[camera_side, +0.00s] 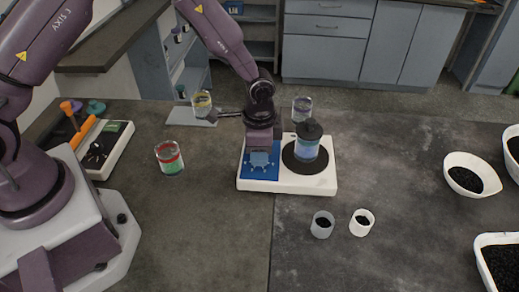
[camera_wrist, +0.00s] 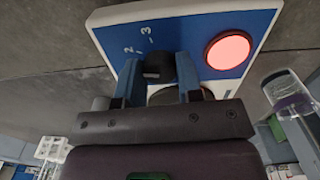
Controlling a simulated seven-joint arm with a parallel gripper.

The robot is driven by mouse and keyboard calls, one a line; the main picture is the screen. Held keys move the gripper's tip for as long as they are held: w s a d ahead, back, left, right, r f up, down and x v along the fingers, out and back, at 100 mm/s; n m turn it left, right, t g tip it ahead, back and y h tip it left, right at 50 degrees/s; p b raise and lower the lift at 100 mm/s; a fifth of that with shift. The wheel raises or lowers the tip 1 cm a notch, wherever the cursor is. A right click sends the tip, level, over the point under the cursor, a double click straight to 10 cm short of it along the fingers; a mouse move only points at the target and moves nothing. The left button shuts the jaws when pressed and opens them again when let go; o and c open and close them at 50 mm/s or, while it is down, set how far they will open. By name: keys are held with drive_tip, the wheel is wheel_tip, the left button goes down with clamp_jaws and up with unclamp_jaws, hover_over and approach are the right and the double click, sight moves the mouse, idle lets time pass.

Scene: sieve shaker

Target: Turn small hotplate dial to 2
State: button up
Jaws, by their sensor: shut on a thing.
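The small hotplate (camera_side: 318,188) is a white box with a blue panel (camera_side: 247,172) on its left and a dark round plate on its right. My gripper (camera_side: 260,158) is over the blue panel, pointing down. In the wrist view, the black dial (camera_wrist: 158,67) sits between the two blue fingers of my gripper (camera_wrist: 157,86), which are shut on it. The printed numbers 2 and 3 show on the panel beside the dial. The dial's pointer mark cannot be made out. A round red light or button (camera_wrist: 229,50) is on the same panel.
A black-lidded jar with blue contents (camera_side: 306,146) stands on the plate, close right of my gripper. A clear jar (camera_side: 302,104) is behind. Red-ringed (camera_side: 169,156) and yellow-ringed (camera_side: 202,103) jars are left. Two cups (camera_side: 322,229) of dark grains stand in front.

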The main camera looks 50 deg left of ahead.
drive_tip(key=shift+m, duration=1.1)
drive_tip(key=o, duration=0.9)
drive_tip(key=shift+r, duration=0.1)
wheel_tip(320, 180, up, 13)
drive_tip(key=shift+f, duration=0.1)
